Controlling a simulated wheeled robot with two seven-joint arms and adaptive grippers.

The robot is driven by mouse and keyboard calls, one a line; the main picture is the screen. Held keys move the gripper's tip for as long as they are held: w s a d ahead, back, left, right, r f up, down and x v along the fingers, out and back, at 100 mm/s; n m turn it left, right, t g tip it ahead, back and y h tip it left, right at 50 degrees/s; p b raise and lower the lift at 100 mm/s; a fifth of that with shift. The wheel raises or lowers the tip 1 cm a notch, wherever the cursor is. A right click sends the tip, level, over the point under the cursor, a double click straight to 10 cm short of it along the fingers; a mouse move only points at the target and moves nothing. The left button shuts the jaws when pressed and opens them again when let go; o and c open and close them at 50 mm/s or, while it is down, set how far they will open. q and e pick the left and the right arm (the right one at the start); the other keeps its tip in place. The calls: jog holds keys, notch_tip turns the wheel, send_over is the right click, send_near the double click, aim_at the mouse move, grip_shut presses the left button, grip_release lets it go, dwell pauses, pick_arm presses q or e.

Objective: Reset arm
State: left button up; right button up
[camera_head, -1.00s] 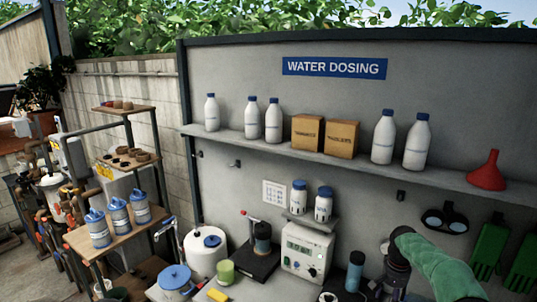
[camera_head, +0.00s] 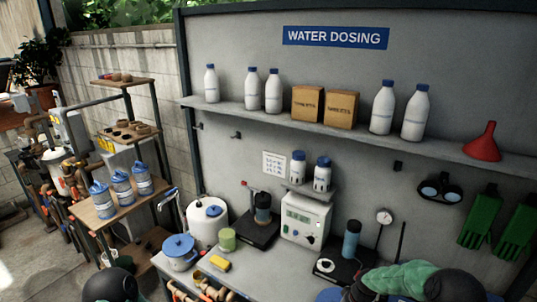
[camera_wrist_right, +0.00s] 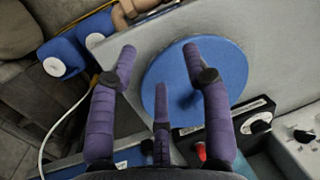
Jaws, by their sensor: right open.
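My right gripper (camera_wrist_right: 160,62) shows in the right wrist view with its purple fingers spread apart and nothing between them. A round blue disc (camera_wrist_right: 225,65) on a grey surface lies beyond the fingers; I cannot tell whether they touch it. In the head view my right arm, in a green sleeve, comes in low at the lower right, and its gripper is mostly hidden or cut off there. A dark rounded part at the bottom left of the head view seems to be my left arm; my left gripper is not in view.
A shelf (camera_head: 290,125) holds white bottles, boxes and a red funnel (camera_head: 482,143). Goggles (camera_head: 440,189) hang on the wall.

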jog(key=s+a+f+y, duration=0.1)
jog(key=s+a+f, duration=0.4)
jog(key=s, duration=0.3)
jog(key=s+a+f, duration=0.4)
jog(key=s+a, duration=0.1)
jog(key=s, duration=0.2)
jog(key=s+a, duration=0.4)
jog(key=s, duration=1)
notch_tip(320, 180, down, 16)
jog(key=w+a+n+b, duration=0.1)
jog(key=w+b, duration=0.1)
jog(key=b, duration=1.5)
jog(key=shift+a+f+n+y, duration=0.15)
jog(key=shift+a+n+y, duration=0.15)
jog(key=shift+a, duration=0.1)
jog(key=shift+w, duration=0.1)
jog(key=shift+c, duration=0.3)
